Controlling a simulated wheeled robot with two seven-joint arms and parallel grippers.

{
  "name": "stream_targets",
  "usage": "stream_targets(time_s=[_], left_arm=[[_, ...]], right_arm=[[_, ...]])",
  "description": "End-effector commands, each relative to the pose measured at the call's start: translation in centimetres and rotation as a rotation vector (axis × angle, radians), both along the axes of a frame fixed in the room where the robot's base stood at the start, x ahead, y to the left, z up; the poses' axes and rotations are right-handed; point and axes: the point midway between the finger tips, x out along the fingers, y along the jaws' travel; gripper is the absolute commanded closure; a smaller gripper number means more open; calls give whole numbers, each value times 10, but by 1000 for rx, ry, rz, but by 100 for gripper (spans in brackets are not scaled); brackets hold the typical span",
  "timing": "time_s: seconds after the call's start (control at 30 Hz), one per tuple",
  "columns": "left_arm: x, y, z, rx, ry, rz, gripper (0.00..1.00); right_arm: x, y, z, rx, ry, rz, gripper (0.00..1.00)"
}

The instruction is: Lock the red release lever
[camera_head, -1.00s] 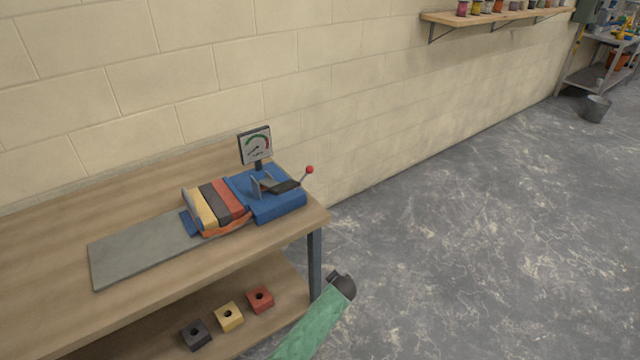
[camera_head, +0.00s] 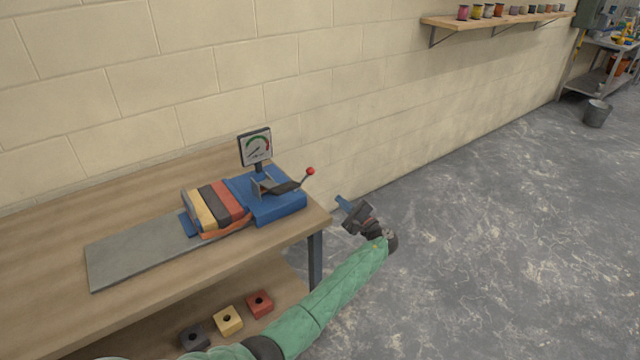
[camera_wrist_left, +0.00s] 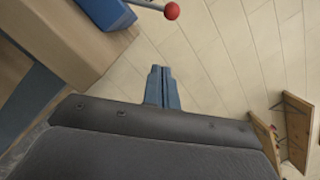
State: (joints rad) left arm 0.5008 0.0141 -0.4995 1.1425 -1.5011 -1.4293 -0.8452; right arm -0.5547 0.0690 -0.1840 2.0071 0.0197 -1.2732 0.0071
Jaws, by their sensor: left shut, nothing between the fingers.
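The release lever (camera_head: 300,181) is a thin grey rod with a red ball knob (camera_head: 311,171). It slants up to the right from the blue clamp fixture (camera_head: 277,207) at the right end of the bench. The knob also shows at the top of the left wrist view (camera_wrist_left: 171,11). My left gripper (camera_head: 341,201) is shut and empty, just off the bench's right end, apart from the lever and lower right of it. Its blue fingers (camera_wrist_left: 162,88) show together in the left wrist view. My right gripper is not in view.
Several holed blocks (camera_head: 228,320) lie on the lower shelf. The wooden bench (camera_head: 40,262) stands against the block wall.

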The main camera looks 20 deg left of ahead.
Motion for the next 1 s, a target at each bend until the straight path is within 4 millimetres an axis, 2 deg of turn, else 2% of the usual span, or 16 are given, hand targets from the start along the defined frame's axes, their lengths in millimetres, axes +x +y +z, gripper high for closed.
stream_targets(time_s=[0.1, 0.23, 0.7, 0.87, 1.0], left_arm=[[-9, 1, 10, 115, 52, 69, 100], [-14, 2, 15, 175, 92, 111, 100], [-16, 4, 17, 193, 107, 126, 100], [-12, 11, 21, 194, 106, 126, 100], [-5, 23, 25, 194, 106, 126, 100]], right_arm=[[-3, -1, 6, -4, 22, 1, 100], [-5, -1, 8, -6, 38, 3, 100], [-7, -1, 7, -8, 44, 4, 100], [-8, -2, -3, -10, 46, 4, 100], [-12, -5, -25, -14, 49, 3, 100]])
